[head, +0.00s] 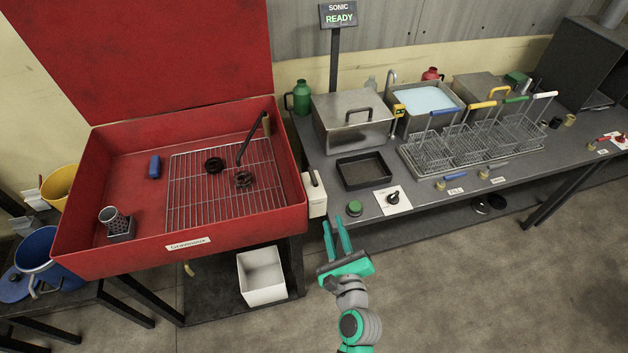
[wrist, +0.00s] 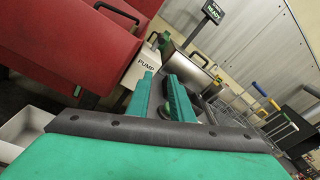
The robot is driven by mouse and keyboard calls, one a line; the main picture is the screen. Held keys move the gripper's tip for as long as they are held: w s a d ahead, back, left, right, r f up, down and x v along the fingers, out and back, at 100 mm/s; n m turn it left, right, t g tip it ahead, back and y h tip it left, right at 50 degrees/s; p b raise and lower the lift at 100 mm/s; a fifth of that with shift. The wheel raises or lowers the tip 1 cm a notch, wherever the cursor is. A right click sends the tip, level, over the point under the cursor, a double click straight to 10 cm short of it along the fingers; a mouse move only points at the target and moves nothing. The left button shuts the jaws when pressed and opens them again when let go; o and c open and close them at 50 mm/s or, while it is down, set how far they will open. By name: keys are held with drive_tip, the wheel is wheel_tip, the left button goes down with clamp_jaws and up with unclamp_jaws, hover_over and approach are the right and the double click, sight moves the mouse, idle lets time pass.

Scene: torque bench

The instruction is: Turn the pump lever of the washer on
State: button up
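The washer (head: 240,235) is a large red open basin with a raised red lid, at the left in the head view. A pale pump box (head: 316,202) is fixed to its right side; in the wrist view this box (wrist: 143,68) reads PUMP. A small dark lever (head: 313,178) shows at the top of the box, and this lever also shows in the wrist view (wrist: 153,38). Its exact position is hard to tell. My gripper (head: 334,222) is open and empty, below and right of the box, apart from it. Its fingers (wrist: 163,82) point toward the bench area.
The grey bench (head: 425,193) stands to the right, with a green button (head: 354,208), a black knob (head: 393,198) and a black tray (head: 365,170) near. A white bin (head: 262,275) sits below the washer. The floor in front is clear.

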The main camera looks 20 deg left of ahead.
sight(314, 179)
drive_tip(key=w+a+r, duration=0.1)
drive_tip(key=w+a, duration=0.2)
drive_tip(key=w, duration=0.1)
drive_tip(key=w+a+r+m+y, duration=0.1)
drive_tip(key=w+a, duration=0.2)
drive_tip(key=w+a+r+m+y, duration=0.1)
drive_tip(key=w+a, duration=0.2)
drive_tip(key=w, duration=0.1)
drive_tip(key=shift+w+a+r, duration=0.15)
drive_tip(key=shift+w+a, duration=0.1)
drive_tip(key=shift+w, duration=0.1)
clamp_jaws()
